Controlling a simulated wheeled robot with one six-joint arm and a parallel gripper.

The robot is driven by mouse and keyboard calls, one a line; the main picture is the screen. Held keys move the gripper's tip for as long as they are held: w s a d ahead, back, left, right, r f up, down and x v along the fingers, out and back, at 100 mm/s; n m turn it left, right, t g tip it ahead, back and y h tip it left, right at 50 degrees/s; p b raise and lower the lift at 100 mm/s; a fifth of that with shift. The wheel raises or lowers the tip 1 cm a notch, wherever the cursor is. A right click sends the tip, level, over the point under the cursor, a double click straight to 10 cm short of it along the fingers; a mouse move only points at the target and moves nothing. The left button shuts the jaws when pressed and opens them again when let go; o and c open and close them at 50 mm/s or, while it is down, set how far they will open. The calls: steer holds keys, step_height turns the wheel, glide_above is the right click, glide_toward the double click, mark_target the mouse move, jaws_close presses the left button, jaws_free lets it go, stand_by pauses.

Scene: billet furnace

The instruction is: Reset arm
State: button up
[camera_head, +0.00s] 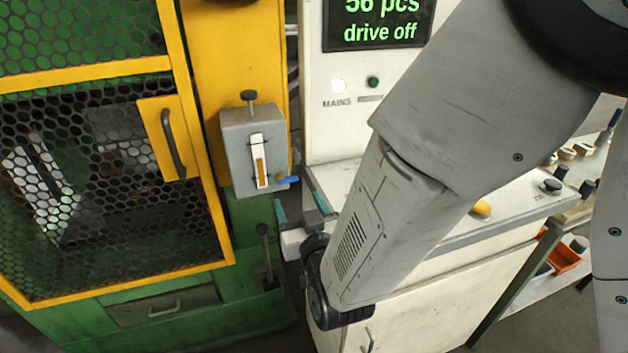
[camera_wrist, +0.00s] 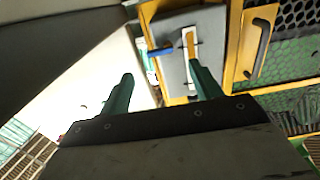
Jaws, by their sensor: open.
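My grey arm reaches down across the head view. My gripper (camera_head: 293,194) is open and empty, with its green fingers pointing up and away toward the machine. The wrist view also shows the two green fingers (camera_wrist: 160,78) apart with nothing between them. A grey box (camera_head: 243,150) with a yellow sight strip is fixed to the yellow post, just beyond and left of the fingertips. A blue lever (camera_head: 288,180) sticks out at its lower right, close to the fingertips. The blue lever (camera_wrist: 160,51) also shows in the wrist view, beyond the fingers. I cannot tell whether a finger touches it.
A yellow-framed mesh door (camera_head: 110,180) with a dark handle (camera_head: 173,144) is at left. A white control cabinet (camera_head: 330,140) has a display reading "56 pcs drive off" (camera_head: 378,22). Its sloping panel carries a yellow button (camera_head: 481,208). An orange bin (camera_head: 565,258) sits at right.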

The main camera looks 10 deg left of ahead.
steer(key=w+d+r+g+h, duration=0.1)
steer(key=d, duration=0.2)
steer(key=w+d+r+m+g+h, duration=0.1)
steer(key=w+d, duration=0.1)
steer(key=d, duration=0.2)
steer(key=w+d+r+m+g+h, duration=0.1)
steer(key=w+d+r, duration=0.1)
steer(key=d, duration=0.1)
steer(key=shift+w+d+r, duration=0.1)
steer(key=shift+w+d, duration=0.05)
steer(key=s+d+r+m+g+h, duration=0.15)
steer(key=s+d, duration=0.25)
steer(key=d, duration=0.4)
steer(key=s+d+r+g+h, duration=0.2)
steer(key=s+d+g, duration=0.15)
steer(key=d, duration=0.35)
steer(key=s+d+r+m+g+h, duration=0.15)
steer(key=s+d, duration=0.25)
steer(key=d, duration=0.4)
steer(key=s+d+r+m+g+h, duration=0.1)
steer(key=s+d+g, duration=0.3)
steer(key=s, duration=0.9)
steer(key=d+r, duration=0.1)
steer(key=d, duration=0.2)
steer(key=shift+s+d+h, duration=0.2)
steer(key=shift+s+h, duration=0.1)
